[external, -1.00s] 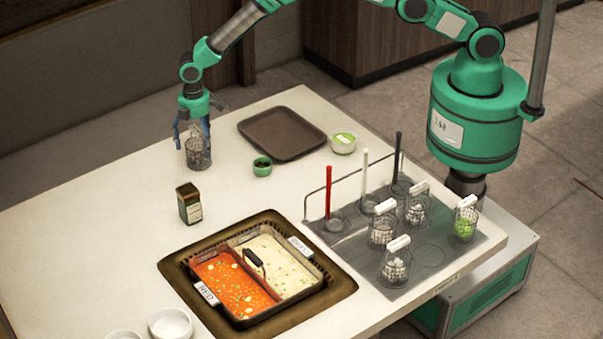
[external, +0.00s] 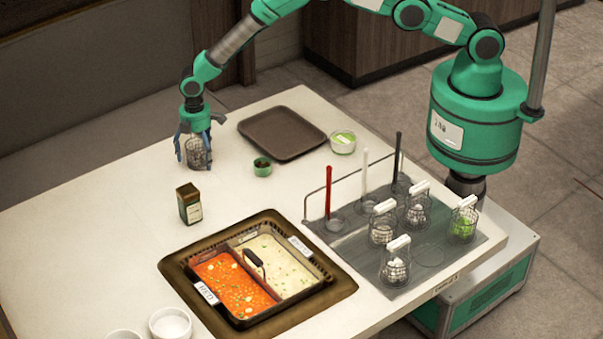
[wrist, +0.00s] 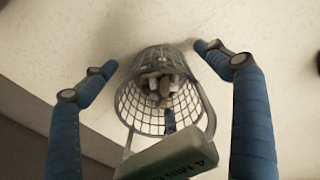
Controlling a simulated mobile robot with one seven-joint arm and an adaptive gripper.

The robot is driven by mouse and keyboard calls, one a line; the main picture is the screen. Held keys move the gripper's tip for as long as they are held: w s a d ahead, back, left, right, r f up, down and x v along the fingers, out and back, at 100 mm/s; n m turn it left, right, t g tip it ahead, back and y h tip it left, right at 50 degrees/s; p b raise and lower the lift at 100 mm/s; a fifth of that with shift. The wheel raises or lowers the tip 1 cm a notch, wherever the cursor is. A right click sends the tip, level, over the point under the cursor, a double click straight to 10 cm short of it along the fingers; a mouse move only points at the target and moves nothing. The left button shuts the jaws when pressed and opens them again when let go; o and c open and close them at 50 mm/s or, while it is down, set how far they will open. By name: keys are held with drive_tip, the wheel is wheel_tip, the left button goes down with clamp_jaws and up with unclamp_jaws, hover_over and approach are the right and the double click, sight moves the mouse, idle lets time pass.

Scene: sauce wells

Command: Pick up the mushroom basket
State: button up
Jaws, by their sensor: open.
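A small wire basket (external: 198,155) stands on the table's far left part, under and between the fingers of my gripper (external: 194,158). In the wrist view the basket (wrist: 158,110) holds pale and brownish pieces that look like mushrooms. My gripper (wrist: 150,85) is open, with one blue finger on each side of the basket. A gap shows between each finger and the mesh in the wrist view.
A dark tray (external: 283,134), a small green cup (external: 262,167) and a green-topped bowl (external: 343,142) are to the right. A dark spice box (external: 189,204) stands in front. The two-part soup pot (external: 256,275) and a rack mat (external: 428,255) with several baskets lie nearer.

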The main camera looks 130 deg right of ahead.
drive_tip(key=c, duration=1.5)
drive_tip(key=shift+r, duration=0.1)
drive_tip(key=shift+r+p, duration=0.45)
drive_tip(key=shift+r, duration=4.5)
